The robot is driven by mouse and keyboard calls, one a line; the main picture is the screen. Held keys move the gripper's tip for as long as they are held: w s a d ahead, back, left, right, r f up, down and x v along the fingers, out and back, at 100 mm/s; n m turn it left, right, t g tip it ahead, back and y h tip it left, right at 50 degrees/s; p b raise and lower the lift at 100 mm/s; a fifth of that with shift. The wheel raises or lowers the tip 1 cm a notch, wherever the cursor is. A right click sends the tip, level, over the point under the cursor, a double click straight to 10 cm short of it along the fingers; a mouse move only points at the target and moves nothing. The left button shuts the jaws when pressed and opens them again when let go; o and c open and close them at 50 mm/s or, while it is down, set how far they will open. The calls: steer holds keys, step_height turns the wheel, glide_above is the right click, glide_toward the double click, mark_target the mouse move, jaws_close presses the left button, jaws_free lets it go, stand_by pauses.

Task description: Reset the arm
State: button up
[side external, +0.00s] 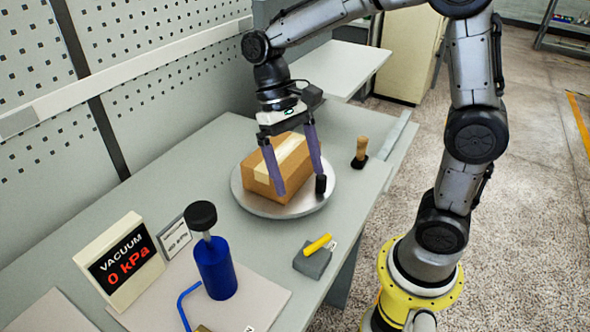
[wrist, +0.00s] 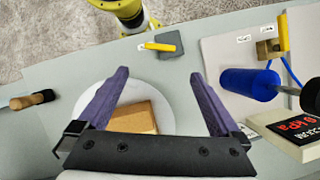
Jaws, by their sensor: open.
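My gripper (side external: 299,188) is open, with its two purple fingers spread wide and pointing down. It is over the round grey plate (side external: 241,196), at the brown cardboard box (side external: 262,172) with a pale tape strip. In the side view one finger crosses in front of the box and the other is to its right. In the wrist view the open gripper (wrist: 160,74) shows nothing clamped between its fingertips, and part of the box (wrist: 132,117) shows below, between the fingers. I cannot tell whether the fingers touch the box. The gripper body hides part of the box in the wrist view.
A grey block with a yellow lever (side external: 318,244) is near the front edge. A blue cylinder with black knob (side external: 215,268) stands by a display reading VACUUM 0 kPa (side external: 119,263). A perforated wall is behind.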

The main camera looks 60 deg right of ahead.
steer(key=s+d+r+n+t, duration=0.1)
steer(key=s+d+n+t, duration=0.1)
steer(key=s+t, duration=0.3)
steer(key=s+d+r+n+t+h, duration=0.1)
steer(key=s+d+r+t, duration=0.1)
steer(key=s+t, duration=0.2)
steer(key=shift+s+d+r+n+t, duration=0.3)
steer(key=shift+s+n+t, duration=0.05)
steer(key=shift+n+t, duration=0.05)
